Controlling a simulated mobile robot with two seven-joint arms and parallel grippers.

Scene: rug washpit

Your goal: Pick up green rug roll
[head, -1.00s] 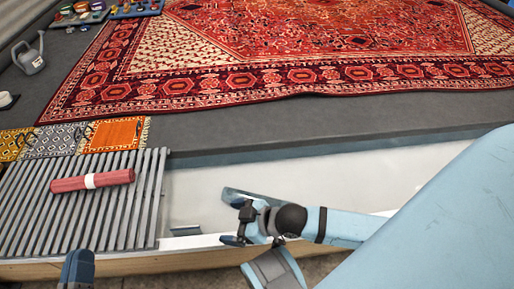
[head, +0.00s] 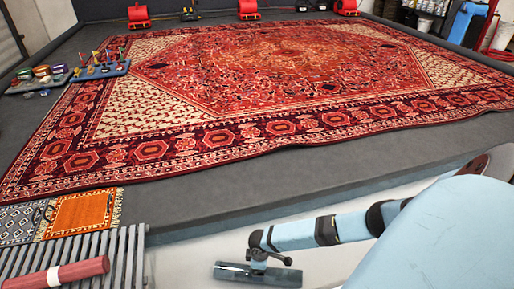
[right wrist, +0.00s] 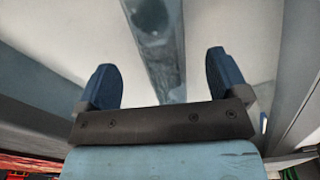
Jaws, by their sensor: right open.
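No green rug roll is in view. The only rug roll is a red one (head: 88,268) with a white band, at the lower left of the head view. It lies on a grey slatted rack (head: 125,262), partly cut off by the picture edge. In the right wrist view my right gripper (right wrist: 160,68) is open, its dark blue fingers apart over a pale surface. A blue-grey bar (right wrist: 168,60) shows between the fingers; I cannot tell whether it is beyond them. In the head view my right arm reaches in from the right, well right of the red roll. My left gripper is out of view.
A large red patterned rug (head: 290,75) covers the dark floor. Small orange (head: 80,215) and grey (head: 18,222) rugs lie behind the rack. A blue tray of tools (head: 100,72) is at left. Red blowers (head: 248,9) stand at the back. A pale trough (head: 185,265) lies right of the rack.

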